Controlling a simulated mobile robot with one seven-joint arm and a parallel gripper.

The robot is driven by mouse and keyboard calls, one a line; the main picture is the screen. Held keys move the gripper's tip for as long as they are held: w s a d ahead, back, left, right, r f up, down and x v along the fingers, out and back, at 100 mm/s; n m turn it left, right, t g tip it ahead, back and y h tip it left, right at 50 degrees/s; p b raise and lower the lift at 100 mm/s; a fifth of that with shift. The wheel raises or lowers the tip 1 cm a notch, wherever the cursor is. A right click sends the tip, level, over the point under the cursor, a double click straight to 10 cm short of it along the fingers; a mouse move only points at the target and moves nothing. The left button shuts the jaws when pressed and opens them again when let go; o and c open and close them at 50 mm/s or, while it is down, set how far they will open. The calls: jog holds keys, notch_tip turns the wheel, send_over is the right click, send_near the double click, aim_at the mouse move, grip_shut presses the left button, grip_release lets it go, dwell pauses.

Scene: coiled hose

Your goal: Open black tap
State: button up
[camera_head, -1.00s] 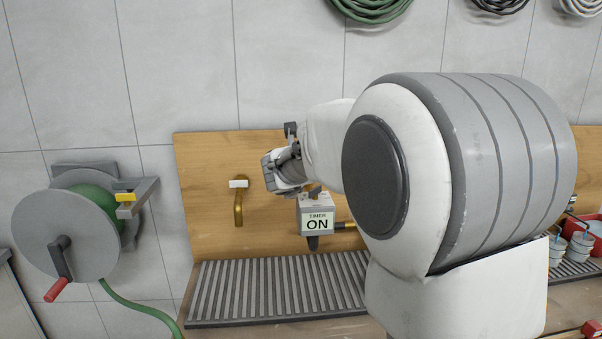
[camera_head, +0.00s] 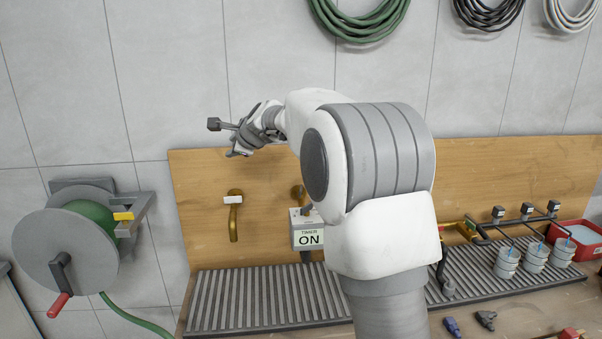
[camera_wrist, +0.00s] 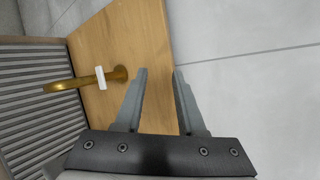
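My gripper (camera_head: 238,148) is raised in front of the upper left edge of the wooden board (camera_head: 205,250). In the wrist view my gripper (camera_wrist: 159,73) is open, with nothing between its fingers. A brass tap with a white handle (camera_head: 233,215) is on the board below the gripper; the brass tap also shows in the wrist view (camera_wrist: 65,84), left of the fingers. A second brass fitting (camera_head: 297,193) is behind the timer box marked "ON" (camera_head: 305,232). A black pipe with several small dark fittings (camera_head: 498,214) is at the right. I cannot tell which part is the black tap.
A slatted grey drain grate (camera_head: 235,297) lies under the board. A hose reel (camera_head: 68,245) with a red crank is at the left. Several grey cups (camera_head: 507,262) and a red bin (camera_head: 580,240) are at the right. Coiled hoses (camera_head: 360,20) hang above. My arm hides the board's middle.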

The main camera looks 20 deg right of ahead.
jog(key=s+d+n+g+h+p, duration=0.3)
jog(key=d+n+g+h+p, duration=0.35)
jog(key=d+n, duration=0.95)
jog(key=shift+g+y, duration=0.75)
jog(key=shift+g, duration=0.1)
jog(key=p+x, duration=0.3)
jog(key=x, duration=1.3)
jog(key=shift+f, duration=0.25)
grip_shut()
